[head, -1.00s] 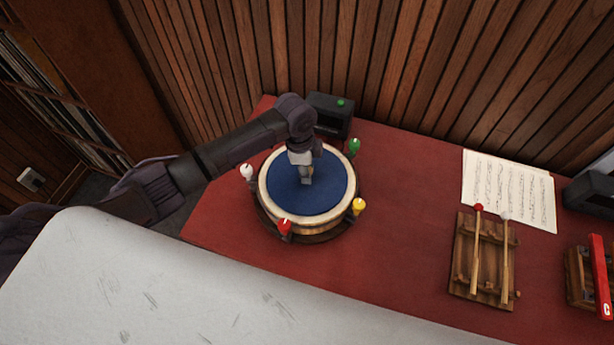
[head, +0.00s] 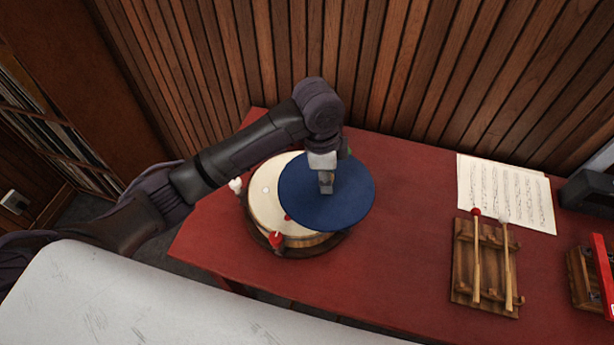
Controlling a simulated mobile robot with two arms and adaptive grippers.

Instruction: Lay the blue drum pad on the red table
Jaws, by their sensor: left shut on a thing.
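The blue drum pad (head: 345,208) is a flat round disc in the head view. My left gripper (head: 326,186) is shut on it from above, near its middle, and holds it raised. The pad overlaps the right part of the drum (head: 266,205) in the picture and hides the drum's right side. The drum has a pale head and wooden shell and stands on the red table (head: 395,255). My right gripper is not in view.
A wooden rack (head: 487,285) with two mallets stands on the table at the right. Sheet music (head: 507,192) lies behind it. A red object (head: 603,275) stands at the right edge. The table between pad and rack is clear. A slatted wall (head: 420,80) rises behind.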

